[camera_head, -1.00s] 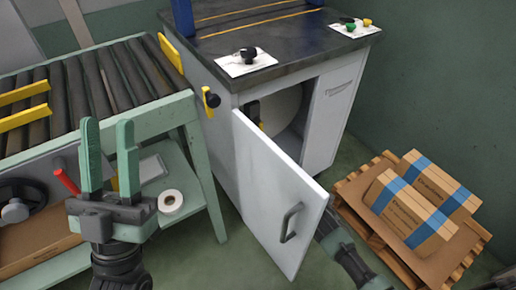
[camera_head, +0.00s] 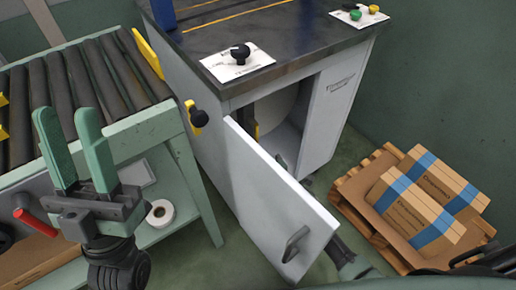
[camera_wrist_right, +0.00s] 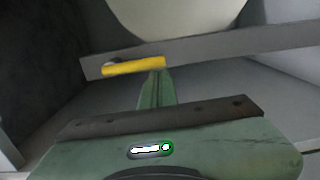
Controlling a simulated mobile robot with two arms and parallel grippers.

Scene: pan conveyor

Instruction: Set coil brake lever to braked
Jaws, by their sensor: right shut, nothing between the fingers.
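The coil brake lever shows in the right wrist view as a yellow handle (camera_wrist_right: 135,66) on a grey bar (camera_wrist_right: 215,48), in front of the pale round coil (camera_wrist_right: 180,12). My right gripper (camera_wrist_right: 157,75) is shut and empty, its fingertips at the right end of the yellow handle; I cannot tell whether they touch. In the head view the coil (camera_head: 277,108) sits inside the cabinet, and the open door hides most of my right gripper. My left gripper (camera_head: 66,115) is open and empty, in front of the roller conveyor.
The white cabinet door (camera_head: 262,195) stands open with its grey handle outward. A pallet (camera_head: 365,207) with blue-banded boxes (camera_head: 424,200) stands at the right. A tape roll (camera_head: 160,213) lies on the conveyor's lower shelf.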

